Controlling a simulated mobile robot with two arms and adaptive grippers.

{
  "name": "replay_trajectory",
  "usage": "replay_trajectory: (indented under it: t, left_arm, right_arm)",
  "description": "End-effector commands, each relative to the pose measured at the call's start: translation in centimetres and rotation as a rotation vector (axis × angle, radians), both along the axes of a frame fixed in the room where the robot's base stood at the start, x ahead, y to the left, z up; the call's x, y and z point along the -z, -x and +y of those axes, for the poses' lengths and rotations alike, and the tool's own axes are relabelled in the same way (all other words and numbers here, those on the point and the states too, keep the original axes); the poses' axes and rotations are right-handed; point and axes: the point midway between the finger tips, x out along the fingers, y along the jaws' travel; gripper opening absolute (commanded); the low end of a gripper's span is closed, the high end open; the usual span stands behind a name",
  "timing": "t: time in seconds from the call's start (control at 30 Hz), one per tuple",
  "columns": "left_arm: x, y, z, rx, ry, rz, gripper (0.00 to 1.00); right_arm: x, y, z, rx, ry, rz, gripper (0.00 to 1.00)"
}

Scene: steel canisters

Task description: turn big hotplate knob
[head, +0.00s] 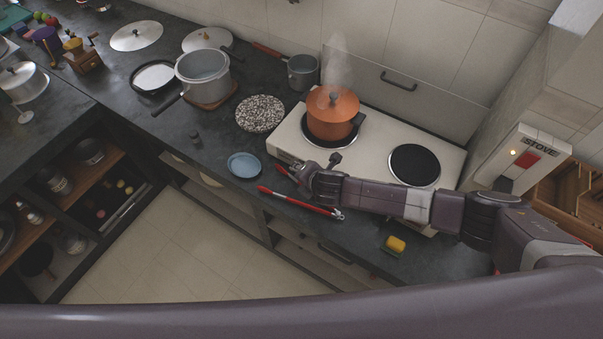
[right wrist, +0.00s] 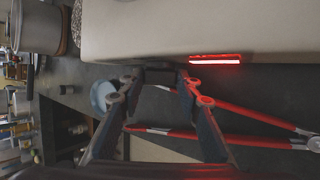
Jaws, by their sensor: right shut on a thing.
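The white two-burner hotplate (head: 370,155) stands on the dark counter; its pale front face (right wrist: 190,30) fills the top of the right wrist view. My right gripper (head: 298,178) reaches from the right to the front of the hotplate, near its left part. In the right wrist view its fingertips (right wrist: 160,78) are close against that face, shut on a small dark knob (right wrist: 158,74), mostly hidden between them. In the head view my gripper and arm hide the knob. A red light strip (right wrist: 214,60) glows on the front beside the fingertips. My left gripper is not in view.
A steaming orange pot (head: 333,112) stands on the left burner; the right burner (head: 414,164) is bare. Red-handled tongs (head: 300,202) lie just in front, below my gripper. A blue plate (head: 244,166) and a yellow sponge (head: 396,244) are nearby. A STOVE switch box (head: 530,155) is at right.

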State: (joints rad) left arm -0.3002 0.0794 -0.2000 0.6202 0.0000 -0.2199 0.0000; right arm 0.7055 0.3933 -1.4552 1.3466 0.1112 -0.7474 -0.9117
Motion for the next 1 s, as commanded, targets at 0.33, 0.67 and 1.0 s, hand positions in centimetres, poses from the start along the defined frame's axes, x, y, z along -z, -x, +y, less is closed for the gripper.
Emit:
replay_trajectory:
  t: [0.33,0.67,1.0]
  left_arm:
    - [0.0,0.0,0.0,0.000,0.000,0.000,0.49]
    - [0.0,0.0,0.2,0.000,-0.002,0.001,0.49]
    - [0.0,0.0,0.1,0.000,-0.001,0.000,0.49]
  right_arm:
    - [0.0,0.0,0.0,0.001,0.001,0.001,0.49]
    - [-0.3,0.3,-0.1,0.001,0.002,0.001,0.49]
    - [-3.4,2.9,-1.0,-0.002,0.000,0.001,0.49]
